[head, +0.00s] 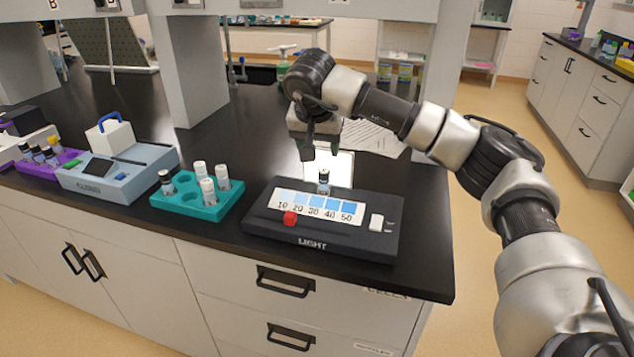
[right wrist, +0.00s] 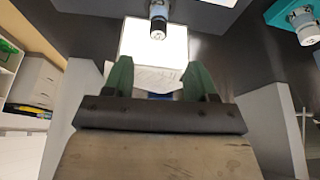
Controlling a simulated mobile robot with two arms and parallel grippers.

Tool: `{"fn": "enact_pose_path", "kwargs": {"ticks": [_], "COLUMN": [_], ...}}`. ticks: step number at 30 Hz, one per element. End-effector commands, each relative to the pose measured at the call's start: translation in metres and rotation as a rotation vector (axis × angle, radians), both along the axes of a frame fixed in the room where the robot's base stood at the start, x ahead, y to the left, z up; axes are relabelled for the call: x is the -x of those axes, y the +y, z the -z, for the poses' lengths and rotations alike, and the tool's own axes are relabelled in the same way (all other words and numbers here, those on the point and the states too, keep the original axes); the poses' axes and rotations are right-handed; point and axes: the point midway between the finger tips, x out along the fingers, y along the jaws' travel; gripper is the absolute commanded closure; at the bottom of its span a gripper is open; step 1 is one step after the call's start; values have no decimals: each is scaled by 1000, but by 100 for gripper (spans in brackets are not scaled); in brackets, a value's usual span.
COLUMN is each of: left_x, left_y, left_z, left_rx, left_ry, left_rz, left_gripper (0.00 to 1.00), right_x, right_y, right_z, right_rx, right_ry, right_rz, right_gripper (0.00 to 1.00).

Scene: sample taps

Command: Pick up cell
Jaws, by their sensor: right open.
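The cell looks like a small clear vial with a dark cap (head: 323,182). It stands upright at the back of the dark light box (head: 262,218), in front of a bright white panel (head: 343,175). In the right wrist view the vial (right wrist: 158,20) is at the top centre, beyond the fingertips, with the lit panel (right wrist: 150,45) behind it. My right gripper (head: 321,150) is above and slightly behind the vial, pointing down. Its green fingers (right wrist: 158,68) are apart with nothing held between them. My left gripper is not in view.
A teal rack (head: 212,209) with several capped vials stands left of the light box. Further left are a pale blue instrument (head: 120,180) and a purple rack (head: 70,156) with vials. White papers (head: 370,138) lie behind my right gripper. A grey pillar (head: 195,80) rises behind the teal rack.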

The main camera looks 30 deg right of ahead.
Motion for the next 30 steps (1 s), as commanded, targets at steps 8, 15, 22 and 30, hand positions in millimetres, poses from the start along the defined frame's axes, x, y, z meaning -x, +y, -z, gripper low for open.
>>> {"fn": "enact_pose_path", "kwargs": {"ticks": [8,15,22,30], "left_x": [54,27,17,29], "left_y": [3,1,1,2], "left_z": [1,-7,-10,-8], "left_rx": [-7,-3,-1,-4], "left_ry": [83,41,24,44], "left_rz": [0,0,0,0], "left_gripper": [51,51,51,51], "right_x": [-9,-17,-24,-24], "right_y": [-9,-20,-26,-26], "right_z": [33,57,80,81], "right_rx": [-3,-4,-4,-5], "right_ry": [1,4,0,-1], "right_rz": [0,0,-2,-3], "right_gripper": [43,43,43,49]}}
